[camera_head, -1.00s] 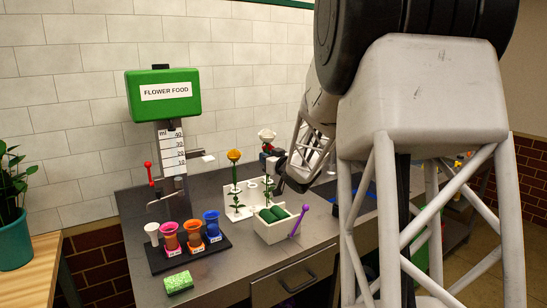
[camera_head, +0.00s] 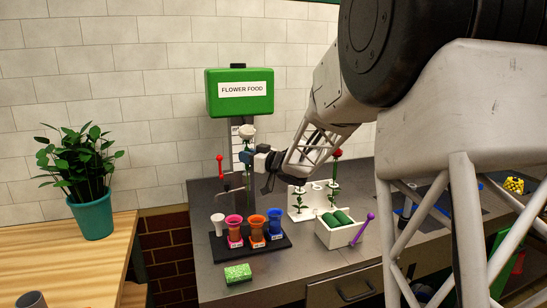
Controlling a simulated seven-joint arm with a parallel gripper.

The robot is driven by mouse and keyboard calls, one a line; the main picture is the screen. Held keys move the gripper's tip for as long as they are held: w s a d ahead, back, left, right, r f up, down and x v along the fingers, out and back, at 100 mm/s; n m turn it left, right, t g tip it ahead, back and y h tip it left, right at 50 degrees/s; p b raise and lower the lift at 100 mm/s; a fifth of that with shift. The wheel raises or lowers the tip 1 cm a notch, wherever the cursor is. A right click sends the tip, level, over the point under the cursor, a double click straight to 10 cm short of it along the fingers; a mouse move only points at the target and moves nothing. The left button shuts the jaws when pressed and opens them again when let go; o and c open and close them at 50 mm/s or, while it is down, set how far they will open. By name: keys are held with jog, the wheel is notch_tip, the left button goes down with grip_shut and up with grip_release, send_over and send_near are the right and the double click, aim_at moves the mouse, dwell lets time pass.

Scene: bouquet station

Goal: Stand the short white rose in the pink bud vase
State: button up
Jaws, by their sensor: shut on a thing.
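In the head view the short white rose (camera_head: 247,132) is upright, its bloom above my gripper (camera_head: 249,158). My gripper is shut on its stem, and the stem hangs down in front of the flower-food stand. The pink bud vase (camera_head: 234,229) stands on a black tray below and slightly left of the stem. It is second from the left in the row, between a white cup and an orange vase. The stem's lower end appears above and behind the vases; its exact depth is hard to tell.
An orange vase (camera_head: 257,225) and a blue vase (camera_head: 275,222) stand beside the pink one. The white cup (camera_head: 217,222) is at the left end. A flower rack (camera_head: 302,213) with a red rose (camera_head: 337,154) and a white box (camera_head: 341,236) are to the right. A green sponge (camera_head: 238,274) lies in front.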

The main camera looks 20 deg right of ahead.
jog(key=shift+n+g+y, duration=0.6)
jog(key=shift+g+y, duration=0.2)
jog(key=shift+g, duration=0.1)
jog(key=a, duration=0.5)
jog(key=shift+s+a+r, duration=0.1)
jog(key=shift+a+r, duration=0.1)
jog(key=shift+a, duration=0.1)
jog(key=shift+f, duration=0.3)
notch_tip(320, 180, down, 9)
dwell(0.5)
jog(key=shift+f, duration=0.7)
dwell(0.7)
jog(key=o, duration=1.4)
jog(key=shift+o, duration=0.2)
jog(key=shift+s+d, duration=0.35)
jog(key=shift+d, duration=0.05)
